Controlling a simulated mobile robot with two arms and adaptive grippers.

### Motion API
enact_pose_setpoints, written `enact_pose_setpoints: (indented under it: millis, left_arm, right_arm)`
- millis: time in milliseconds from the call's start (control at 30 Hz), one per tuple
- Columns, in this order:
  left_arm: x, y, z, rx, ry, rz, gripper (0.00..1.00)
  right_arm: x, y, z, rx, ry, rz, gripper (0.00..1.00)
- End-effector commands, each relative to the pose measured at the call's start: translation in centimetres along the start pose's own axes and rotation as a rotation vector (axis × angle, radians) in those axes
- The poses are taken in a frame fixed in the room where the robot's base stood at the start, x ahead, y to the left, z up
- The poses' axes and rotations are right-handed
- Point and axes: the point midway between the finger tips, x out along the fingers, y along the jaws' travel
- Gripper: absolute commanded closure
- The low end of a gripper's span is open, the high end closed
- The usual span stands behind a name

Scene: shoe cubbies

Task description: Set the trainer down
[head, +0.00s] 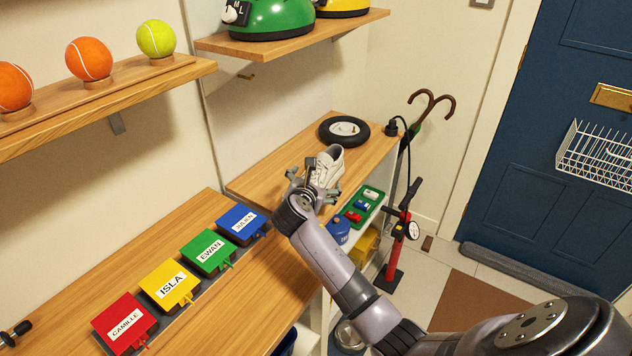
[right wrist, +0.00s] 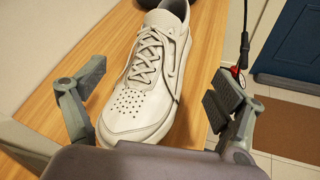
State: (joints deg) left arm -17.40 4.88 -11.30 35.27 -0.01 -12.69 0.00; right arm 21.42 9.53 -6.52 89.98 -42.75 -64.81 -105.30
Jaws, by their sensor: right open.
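A white lace-up trainer (head: 327,167) rests on the wooden bench top (head: 260,181) in the head view, partly hidden behind my gripper. In the right wrist view the trainer (right wrist: 148,80) lies upright on the wood, its perforated toe towards me. My right gripper (head: 315,180) is open at the toe end. In the right wrist view its two fingers (right wrist: 155,95) stand on either side of the trainer, with gaps showing between them and the shoe. My left gripper is not in view.
A small black wheel (head: 344,131) lies behind the trainer. Coloured name-labelled blocks (head: 170,284) line the nearer bench at left. A green tray (head: 362,206) sits on a lower shelf at right, near a red floor pump (head: 401,235). Shelves with balls (head: 89,59) hang above.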

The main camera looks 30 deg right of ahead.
Motion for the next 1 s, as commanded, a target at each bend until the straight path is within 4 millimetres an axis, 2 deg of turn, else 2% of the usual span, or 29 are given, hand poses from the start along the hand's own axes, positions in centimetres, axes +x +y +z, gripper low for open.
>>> enact_pose_setpoints:
  millis: [200,400,500,767,1000]
  left_arm:
    - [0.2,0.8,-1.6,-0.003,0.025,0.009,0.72]
    - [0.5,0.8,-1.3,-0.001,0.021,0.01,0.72]
    - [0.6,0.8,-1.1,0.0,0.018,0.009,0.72]
    - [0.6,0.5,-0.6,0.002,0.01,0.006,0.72]
    - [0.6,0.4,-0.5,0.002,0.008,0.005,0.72]
  right_arm:
    - [1.8,0.2,-0.1,0.001,0.0,-0.002,0.11]
    - [4.7,0.5,-0.3,0.001,-0.001,-0.001,0.11]
    - [5.4,0.5,-0.2,0.001,-0.001,0.0,0.11]
    - [5.5,0.5,-0.2,0.001,-0.001,0.001,0.12]
    - [5.5,0.5,-0.2,0.0,-0.001,0.001,0.28]
